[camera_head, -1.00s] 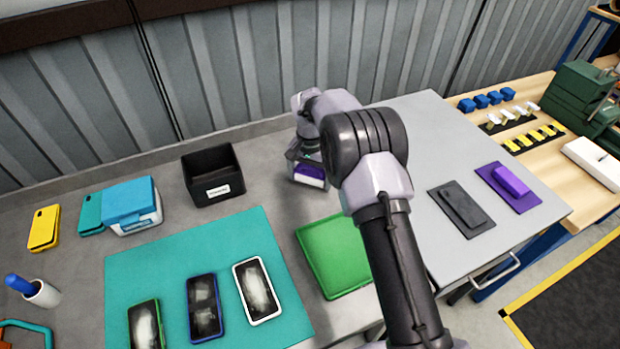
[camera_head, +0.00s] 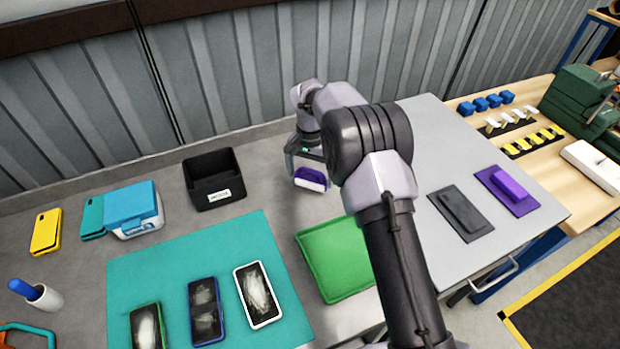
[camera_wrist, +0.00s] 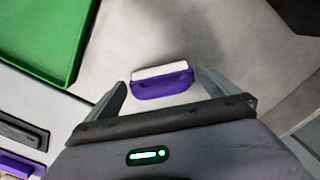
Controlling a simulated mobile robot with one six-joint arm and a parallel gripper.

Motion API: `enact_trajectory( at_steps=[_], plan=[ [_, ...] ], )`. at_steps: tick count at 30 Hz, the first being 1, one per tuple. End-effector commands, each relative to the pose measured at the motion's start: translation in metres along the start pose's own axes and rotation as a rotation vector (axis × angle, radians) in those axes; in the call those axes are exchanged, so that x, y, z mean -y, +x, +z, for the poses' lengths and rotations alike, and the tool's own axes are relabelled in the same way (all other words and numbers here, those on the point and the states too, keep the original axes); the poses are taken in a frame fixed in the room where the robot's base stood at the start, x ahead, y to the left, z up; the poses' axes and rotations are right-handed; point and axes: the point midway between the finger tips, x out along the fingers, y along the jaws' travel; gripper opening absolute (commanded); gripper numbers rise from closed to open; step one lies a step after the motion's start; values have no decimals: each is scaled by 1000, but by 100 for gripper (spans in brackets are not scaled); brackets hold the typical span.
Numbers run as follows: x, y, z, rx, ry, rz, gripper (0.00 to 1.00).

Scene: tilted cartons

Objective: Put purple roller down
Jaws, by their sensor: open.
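The purple roller (camera_head: 311,179), purple with a white strip, rests on the grey worktop in the head view. In the wrist view the purple roller (camera_wrist: 162,81) lies between and just beyond my fingertips, with a gap on each side. My gripper (camera_head: 306,163) is above and behind it in the head view. In the wrist view my gripper (camera_wrist: 160,88) is open, its two fingers apart and not touching the roller.
A green tray (camera_head: 337,258) lies in front of the roller. A black bin (camera_head: 214,179) stands to the left. A teal mat (camera_head: 228,246) holds several phones. A purple pad (camera_head: 507,190) and a dark grey pad (camera_head: 460,213) lie to the right. Bare worktop surrounds the roller.

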Motion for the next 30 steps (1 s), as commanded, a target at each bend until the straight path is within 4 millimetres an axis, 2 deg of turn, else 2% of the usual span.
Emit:
enact_trajectory(
  at_steps=[1,6,9,15,17,19,21,23,24,25,27,30],
  plan=[
    [0,-22,-1,-4,0,-2,100],
    [1,-64,-1,-6,-1,-3,100],
    [1,-77,-1,-6,-1,-3,100],
    [-1,-89,-1,-10,-2,-8,100],
    [-7,-109,3,-23,-2,-24,100],
    [-23,-152,14,-51,-4,-60,100],
    [-49,-205,38,-90,-8,-106,100],
    [-76,-245,68,-131,-11,-149,100],
    [-95,-268,91,-160,-12,-178,100],
    [-110,-282,111,-183,-13,-199,100],
    [-144,-302,161,-241,-14,-246,100],
    [-184,-305,227,-321,-14,-301,100]
  ],
)
